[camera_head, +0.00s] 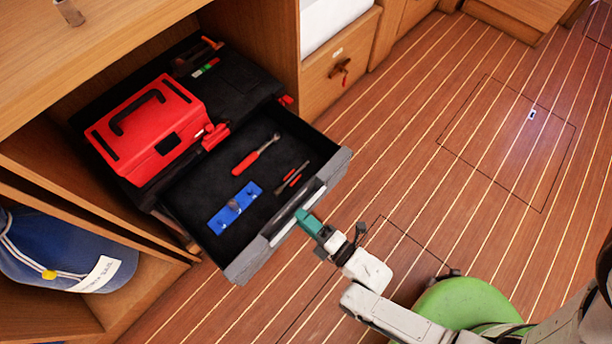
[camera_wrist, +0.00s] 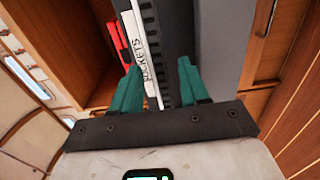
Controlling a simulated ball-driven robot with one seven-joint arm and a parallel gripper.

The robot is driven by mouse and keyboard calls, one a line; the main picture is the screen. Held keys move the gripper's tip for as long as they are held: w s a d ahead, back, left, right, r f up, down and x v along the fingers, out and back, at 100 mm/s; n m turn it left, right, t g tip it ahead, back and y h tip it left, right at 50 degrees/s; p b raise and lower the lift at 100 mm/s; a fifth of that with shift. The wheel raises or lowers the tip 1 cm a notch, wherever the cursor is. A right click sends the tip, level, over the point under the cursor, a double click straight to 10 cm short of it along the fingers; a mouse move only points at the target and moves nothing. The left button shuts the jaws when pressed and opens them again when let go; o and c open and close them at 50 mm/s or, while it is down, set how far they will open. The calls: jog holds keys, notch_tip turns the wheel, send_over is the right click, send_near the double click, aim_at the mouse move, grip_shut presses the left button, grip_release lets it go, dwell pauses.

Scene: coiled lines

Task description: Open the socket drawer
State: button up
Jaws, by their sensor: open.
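The socket drawer (camera_head: 247,268) is grey with a black lined inside and stands pulled out of the cabinet in the head view. In the wrist view a white label (camera_wrist: 146,55) reading "SOCKETS" shows on it. Inside lie a blue holder (camera_head: 235,207), a red-handled tool (camera_head: 247,163) and small red and black tools (camera_head: 292,177). My gripper (camera_head: 306,222) is at the middle of the drawer's front edge. In the wrist view its two green fingers (camera_wrist: 160,84) are apart, with the label and dark drawer edge between them. I cannot tell whether they touch it.
A red toolbox (camera_head: 150,128) sits on a black surface behind the drawer's open part. A blue cap (camera_head: 62,252) lies in the lower left shelf. A closed wooden drawer (camera_head: 340,68) is at upper right. The striped wooden floor (camera_head: 440,150) is clear to the right.

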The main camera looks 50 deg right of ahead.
jog(key=shift+s, duration=0.1)
jog(key=s, duration=1)
jog(key=shift+s+p, duration=0.3)
jog(key=shift+s, duration=0.05)
